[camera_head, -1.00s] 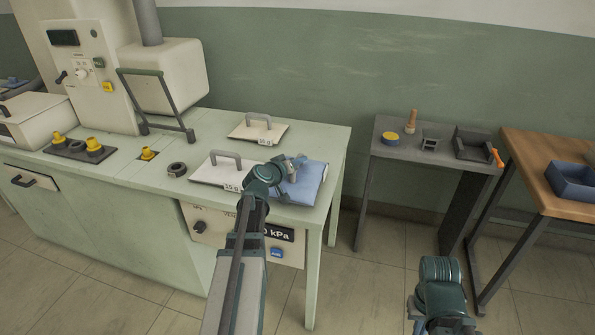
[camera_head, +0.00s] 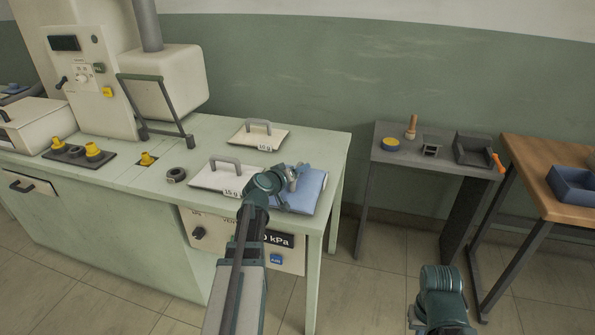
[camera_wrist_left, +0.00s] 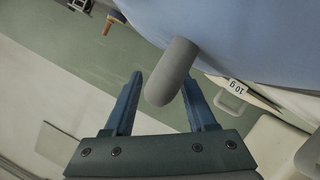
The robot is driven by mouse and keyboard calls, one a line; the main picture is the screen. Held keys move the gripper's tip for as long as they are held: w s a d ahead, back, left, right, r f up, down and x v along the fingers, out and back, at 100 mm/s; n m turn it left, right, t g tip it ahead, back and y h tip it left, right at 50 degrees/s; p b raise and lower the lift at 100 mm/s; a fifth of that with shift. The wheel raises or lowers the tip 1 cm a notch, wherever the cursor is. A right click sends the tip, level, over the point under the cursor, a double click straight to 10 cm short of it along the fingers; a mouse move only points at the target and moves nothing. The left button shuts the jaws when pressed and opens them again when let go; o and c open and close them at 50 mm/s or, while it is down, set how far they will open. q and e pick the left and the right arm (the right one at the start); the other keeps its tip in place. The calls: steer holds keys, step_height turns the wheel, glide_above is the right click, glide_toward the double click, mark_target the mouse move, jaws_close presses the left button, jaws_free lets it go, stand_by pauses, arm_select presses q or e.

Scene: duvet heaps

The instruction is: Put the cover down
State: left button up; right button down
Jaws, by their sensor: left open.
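The light blue, cushion-like cover (camera_head: 308,192) lies on the right end of the pale green bench, partly hidden by my left gripper (camera_head: 291,178). In the left wrist view, the cover (camera_wrist_left: 240,30) fills the upper right, and a grey rounded bar (camera_wrist_left: 172,72) shows in front of it. My left gripper (camera_wrist_left: 162,85) is open, with the bar between its two blue fingers. I cannot tell whether the fingers touch the bar. My right arm shows at the bottom right of the head view; its jaws are not visible.
A 15 g plate (camera_head: 212,178) with a grey handle lies just left of the cover, and a 10 g plate (camera_head: 258,138) lies behind. A black ring (camera_head: 176,175) is farther left. A grey side table (camera_head: 400,155) with small items stands right, beyond a gap.

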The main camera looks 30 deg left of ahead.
arm_select(q)
steer(key=p+v, duration=0.3)
steer(key=v, duration=0.9)
steer(key=shift+s+r+p, duration=0.1)
steer(key=shift+p, duration=0.3)
steer(key=s+d+f+m+g+h+p, duration=0.1)
steer(key=d+f+m+g+h+p, duration=0.2)
steer(key=d, duration=0.9)
steer(key=s+d+f+m+g+h+p, duration=0.15)
steer(key=d+m+g, duration=0.25)
steer(key=d, duration=0.9)
steer(key=s+d+m+g+y+p, duration=0.4)
steer(key=s+d+g, duration=0.3)
steer(key=s+d, duration=0.4)
steer(key=shift+s+d+f+g+y+p, duration=0.15)
steer(key=shift+s+f+g+y+p, duration=0.15)
steer(key=shift+s+y+p, duration=0.7)
steer(key=shift+s+b, duration=0.15)
steer(key=shift+b, duration=0.2)
